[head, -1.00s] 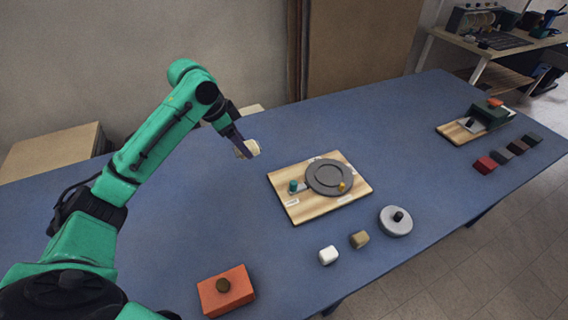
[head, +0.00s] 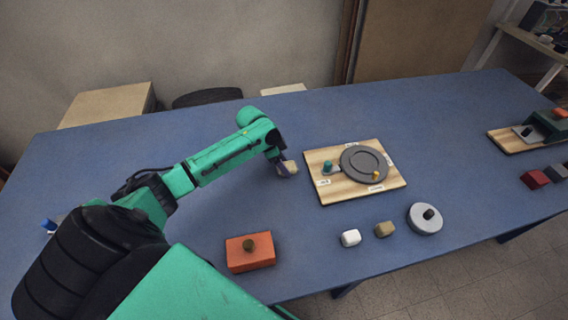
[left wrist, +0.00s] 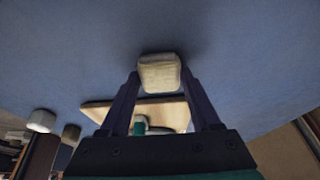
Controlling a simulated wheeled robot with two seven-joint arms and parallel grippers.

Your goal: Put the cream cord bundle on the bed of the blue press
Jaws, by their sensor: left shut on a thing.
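The cream cord bundle (head: 291,168) is a small pale block at the tips of my left gripper (head: 282,165), just left of the middle wooden board. In the left wrist view the bundle (left wrist: 159,72) sits between the two dark fingers, which are shut on it. Whether it touches the table is hard to tell. At the far left of the head view, a small blue knob (head: 48,225) shows beside my arm; it may belong to the blue press, whose bed I cannot see. My right gripper is not in view.
A wooden board (head: 330,190) bears a round dark plate, a teal knob and a yellow knob. An orange block (head: 250,252), white block (head: 351,238), tan block (head: 385,229) and grey disc (head: 424,219) lie nearer. The table's back left (head: 110,160) is clear.

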